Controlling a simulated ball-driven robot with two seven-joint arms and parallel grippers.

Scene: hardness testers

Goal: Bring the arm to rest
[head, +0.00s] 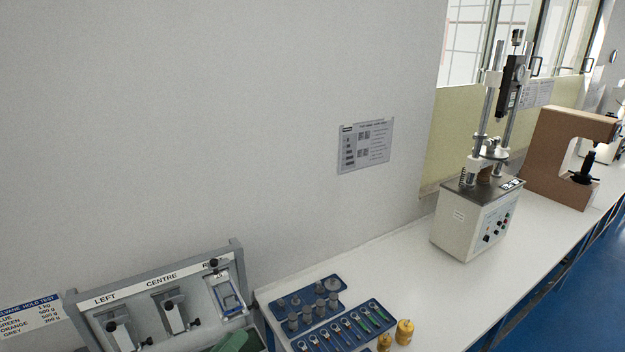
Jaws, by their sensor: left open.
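The grey stand (240,262) at the lower left carries clamps under the labels LEFT, CENTRE and RIGHT. Nothing is seen held by my left gripper. My right gripper is not in view.
A blue tray with grey weights (307,301) and a blue tray with small tools (350,331) lie on the white bench (410,270). Brass weights (404,332) stand beside them. A tester (475,218) and a brown C-shaped frame (552,165) stand farther right. The mid-bench is clear.

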